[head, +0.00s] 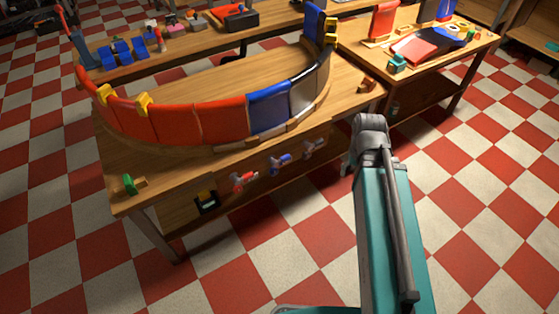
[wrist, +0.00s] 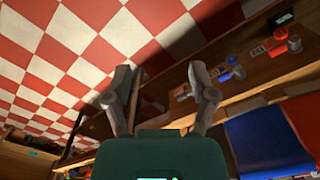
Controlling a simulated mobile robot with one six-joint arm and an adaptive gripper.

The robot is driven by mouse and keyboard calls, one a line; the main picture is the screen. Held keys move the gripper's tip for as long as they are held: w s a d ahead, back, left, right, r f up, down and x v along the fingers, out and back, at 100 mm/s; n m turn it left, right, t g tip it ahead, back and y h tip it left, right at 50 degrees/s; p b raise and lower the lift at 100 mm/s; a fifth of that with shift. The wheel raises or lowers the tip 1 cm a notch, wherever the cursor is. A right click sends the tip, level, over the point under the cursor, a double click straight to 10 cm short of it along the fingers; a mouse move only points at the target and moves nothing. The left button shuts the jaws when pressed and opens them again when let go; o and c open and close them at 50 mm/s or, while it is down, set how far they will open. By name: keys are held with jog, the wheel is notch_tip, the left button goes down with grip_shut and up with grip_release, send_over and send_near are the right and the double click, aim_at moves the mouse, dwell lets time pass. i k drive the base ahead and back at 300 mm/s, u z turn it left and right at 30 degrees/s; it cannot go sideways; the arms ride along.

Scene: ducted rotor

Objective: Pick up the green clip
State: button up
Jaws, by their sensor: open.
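A small green clip (head: 129,184) sits at the near left corner of the wooden workbench, beside a small tan-brown piece. It stands in front of the curved ring of red, blue and white panels. I cannot make it out in the wrist view. In the wrist view my gripper (wrist: 160,68) has its two grey fingers spread wide, with nothing between them. It is near the bench's front side, well to the right of the clip.
The ring of panels (head: 172,122) fills much of the bench (head: 155,160). Red and blue tools (head: 280,163) stick out from the bench front. A second table (head: 455,50) with red parts and a teal-green piece (head: 397,63) stands at right. The checkered floor in front is clear.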

aim_at(130, 189)
jog(key=u, duration=0.05)
jog(key=k, duration=0.25)
jog(key=u, duration=1.65)
